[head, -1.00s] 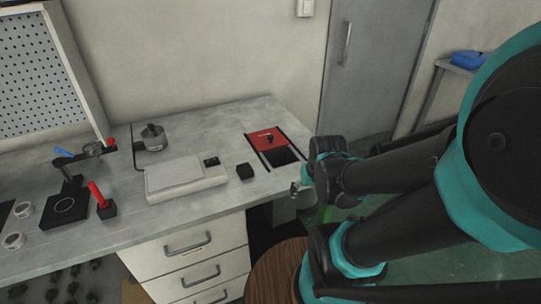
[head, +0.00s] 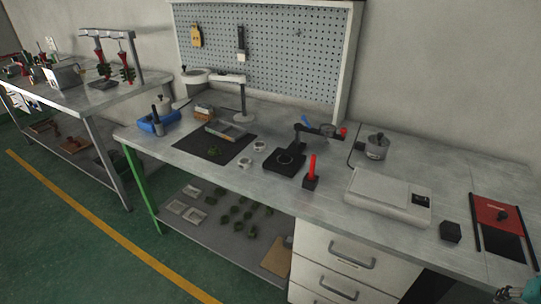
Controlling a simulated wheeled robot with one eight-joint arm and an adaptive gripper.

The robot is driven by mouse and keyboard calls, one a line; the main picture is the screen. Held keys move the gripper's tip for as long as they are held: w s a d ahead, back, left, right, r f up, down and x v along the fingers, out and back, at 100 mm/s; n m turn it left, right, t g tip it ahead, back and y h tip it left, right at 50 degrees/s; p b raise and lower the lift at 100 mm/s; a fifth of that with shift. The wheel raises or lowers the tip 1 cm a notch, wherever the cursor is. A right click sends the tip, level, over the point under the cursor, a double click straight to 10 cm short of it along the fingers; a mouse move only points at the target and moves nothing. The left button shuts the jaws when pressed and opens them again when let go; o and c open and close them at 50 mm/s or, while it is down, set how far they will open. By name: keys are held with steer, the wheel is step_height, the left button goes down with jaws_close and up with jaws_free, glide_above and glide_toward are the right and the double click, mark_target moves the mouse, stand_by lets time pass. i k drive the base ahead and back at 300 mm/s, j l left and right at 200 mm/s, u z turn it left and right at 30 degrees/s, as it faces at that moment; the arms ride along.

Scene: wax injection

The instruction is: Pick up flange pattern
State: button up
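A small part of my gripper (head: 512,294) shows at the bottom right corner, over the bench's right end and far from these pieces. Its fingers are too small and cut off to read.
Another table (head: 125,93) stands left. Green floor lies in front.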

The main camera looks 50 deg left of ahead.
mark_target(214, 150)
steer(key=u, duration=2.35)
